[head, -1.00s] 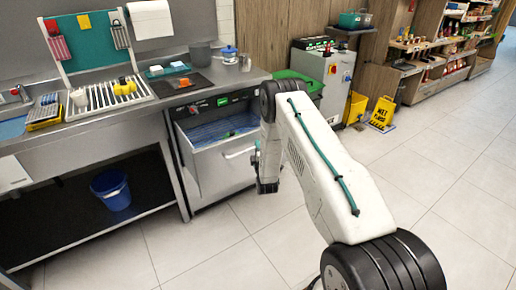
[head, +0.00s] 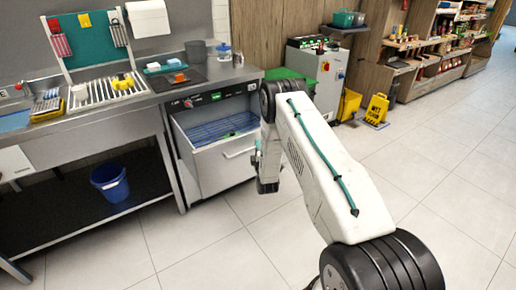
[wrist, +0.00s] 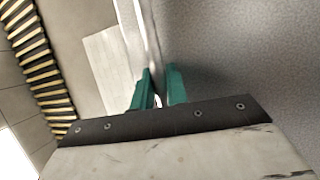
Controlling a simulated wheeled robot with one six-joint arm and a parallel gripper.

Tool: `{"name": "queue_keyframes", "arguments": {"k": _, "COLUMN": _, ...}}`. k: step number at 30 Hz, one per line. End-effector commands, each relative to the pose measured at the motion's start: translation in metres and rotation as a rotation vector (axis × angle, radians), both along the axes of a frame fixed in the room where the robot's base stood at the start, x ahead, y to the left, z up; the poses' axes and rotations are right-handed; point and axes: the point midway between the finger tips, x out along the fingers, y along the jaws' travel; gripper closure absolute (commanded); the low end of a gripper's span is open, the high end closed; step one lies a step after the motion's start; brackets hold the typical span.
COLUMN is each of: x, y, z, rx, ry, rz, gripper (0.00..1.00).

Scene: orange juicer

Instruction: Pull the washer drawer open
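The washer drawer (head: 212,174) is the steel front of an under-counter machine in the head view. It stands partly out, with a blue rack (head: 208,132) showing inside. Its bar handle (head: 240,153) is on the front panel. My gripper (head: 258,165) is at the right end of this handle, mostly hidden by my arm. In the wrist view, the teal fingers of my gripper (wrist: 159,72) are close together on either side of a pale bar (wrist: 151,35), which looks like the handle. The grey drawer front (wrist: 235,60) fills the right side.
A steel counter (head: 120,107) with a dish rack (head: 105,93) stands at the left. A blue bucket (head: 110,184) is on the shelf below. The tiled floor before the drawer is clear.

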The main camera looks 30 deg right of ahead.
Motion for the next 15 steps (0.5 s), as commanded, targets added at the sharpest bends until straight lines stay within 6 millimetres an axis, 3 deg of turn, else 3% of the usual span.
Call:
{"name": "queue_keyframes", "arguments": {"k": 1, "x": 0.001, "y": 0.003, "z": 0.0, "rx": 0.0, "ry": 0.001, "rz": 0.007, "gripper": 0.72}}
{"name": "queue_keyframes", "arguments": {"k": 2, "x": 0.001, "y": 0.003, "z": 0.0, "rx": 0.0, "ry": 0.001, "rz": 0.007, "gripper": 0.64}}
{"name": "queue_keyframes", "arguments": {"k": 11, "x": -0.001, "y": 0.0, "z": -0.001, "rx": 0.0, "ry": 0.001, "rz": 0.001, "gripper": 0.64}}
{"name": "queue_keyframes", "arguments": {"k": 15, "x": -0.013, "y": 0.006, "z": -0.004, "rx": 0.001, "ry": 0.003, "rz": 0.002, "gripper": 0.64}}
